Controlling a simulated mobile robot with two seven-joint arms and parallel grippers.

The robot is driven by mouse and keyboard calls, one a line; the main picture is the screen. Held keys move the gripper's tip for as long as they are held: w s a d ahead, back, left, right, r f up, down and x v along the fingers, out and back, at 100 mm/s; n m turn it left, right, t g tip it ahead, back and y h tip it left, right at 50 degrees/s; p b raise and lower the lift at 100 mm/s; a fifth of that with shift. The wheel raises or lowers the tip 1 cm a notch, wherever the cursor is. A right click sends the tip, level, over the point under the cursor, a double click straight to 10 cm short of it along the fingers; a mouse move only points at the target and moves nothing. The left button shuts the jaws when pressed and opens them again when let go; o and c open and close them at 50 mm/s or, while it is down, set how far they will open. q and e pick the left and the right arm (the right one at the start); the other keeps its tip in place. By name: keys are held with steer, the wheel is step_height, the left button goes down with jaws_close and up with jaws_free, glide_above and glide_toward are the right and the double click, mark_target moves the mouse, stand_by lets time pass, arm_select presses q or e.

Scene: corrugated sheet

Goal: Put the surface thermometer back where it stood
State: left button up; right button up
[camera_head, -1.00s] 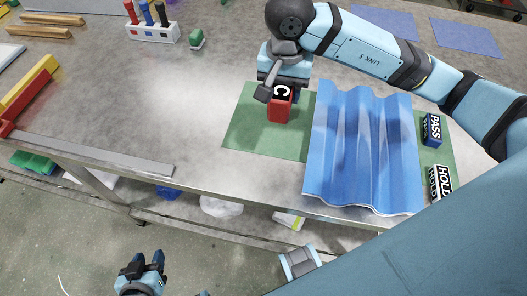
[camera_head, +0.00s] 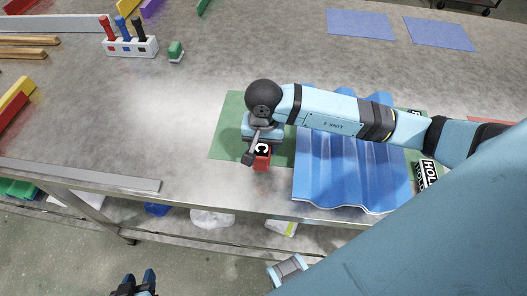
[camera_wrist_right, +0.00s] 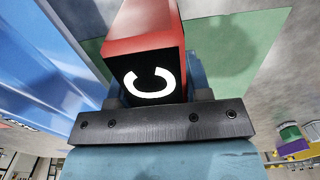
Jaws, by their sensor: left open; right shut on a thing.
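The surface thermometer appears to be the red block with a black end marked with a white C (camera_head: 261,161). My right gripper (camera_head: 262,143) is shut on it. It is at the near edge of the green mat (camera_head: 228,130), left of the blue corrugated sheet (camera_head: 340,175). In the right wrist view the red block (camera_wrist_right: 145,22) sits between the fingers (camera_wrist_right: 150,97), with the green mat (camera_wrist_right: 225,50) beyond. I cannot tell whether the block touches the surface. My left gripper (camera_head: 137,281) is open and empty, low in front of the table, partly cut off by the frame.
A HOLD block (camera_head: 428,172) stands right of the sheet, partly hidden by my right arm. The grey table (camera_head: 130,120) left of the mat is clear.

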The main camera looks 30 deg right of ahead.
steer(key=shift+f, duration=1.9)
steer(key=shift+f, duration=0.15)
steer(key=o, duration=1.2)
steer(key=shift+c, duration=0.2)
step_height(320, 180, up, 12)
steer(key=shift+r, duration=0.2)
steer(key=shift+f, duration=0.1)
